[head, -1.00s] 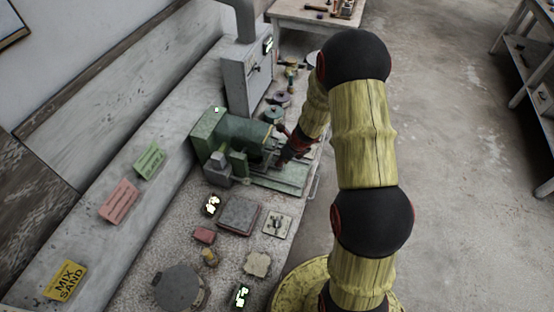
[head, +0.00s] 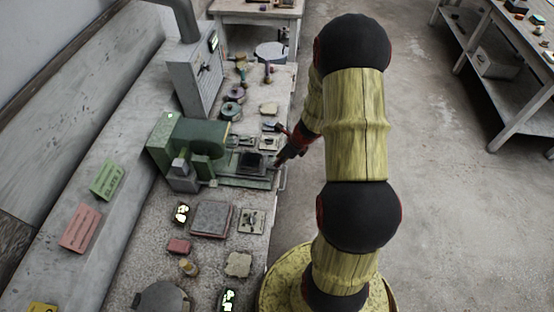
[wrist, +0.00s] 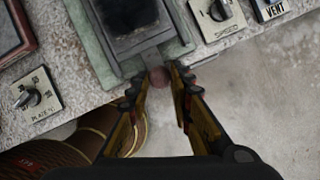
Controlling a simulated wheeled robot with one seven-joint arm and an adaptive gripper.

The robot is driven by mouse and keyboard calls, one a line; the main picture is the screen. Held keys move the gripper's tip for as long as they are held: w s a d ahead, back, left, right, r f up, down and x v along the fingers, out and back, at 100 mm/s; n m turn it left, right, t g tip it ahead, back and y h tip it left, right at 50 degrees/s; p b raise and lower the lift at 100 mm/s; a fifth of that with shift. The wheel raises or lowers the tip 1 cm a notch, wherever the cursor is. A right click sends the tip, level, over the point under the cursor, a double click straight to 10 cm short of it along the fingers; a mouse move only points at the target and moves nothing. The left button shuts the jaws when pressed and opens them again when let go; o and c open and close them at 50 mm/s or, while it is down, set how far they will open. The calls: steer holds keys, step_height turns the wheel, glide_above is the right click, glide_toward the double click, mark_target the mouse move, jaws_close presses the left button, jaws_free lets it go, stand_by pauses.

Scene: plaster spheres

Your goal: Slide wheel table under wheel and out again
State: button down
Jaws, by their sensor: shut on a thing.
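The green grinding machine (head: 190,145) stands on the bench, with a rounded green housing over the wheel; the wheel itself is not clearly seen. The wheel table (head: 251,163), a dark block, lies on the green bed to the right of the housing, clear of it. It also shows at the top of the wrist view (wrist: 130,17), with a bar and round reddish knob (wrist: 159,77) at its near end. My gripper (head: 280,161) is at the bench's right edge. In the wrist view my gripper (wrist: 160,84) is shut on the knob, one finger on each side.
A dial plate marked SPEED (wrist: 215,14) and another dial plate (wrist: 36,98) flank the bed. A grey cabinet with a pipe (head: 200,75) stands behind the machine. Open floor (head: 430,180) lies right of the bench.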

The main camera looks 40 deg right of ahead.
steer(key=shift+d, duration=0.15)
steer(key=c, duration=2.1)
jaws_free()
steer(key=o, duration=0.3)
steer(key=shift+s+d, duration=0.15)
steer(key=shift+s, duration=0.05)
steer(key=shift+o, duration=1.1)
steer(key=shift+w, duration=0.1)
steer(key=v, duration=1.2)
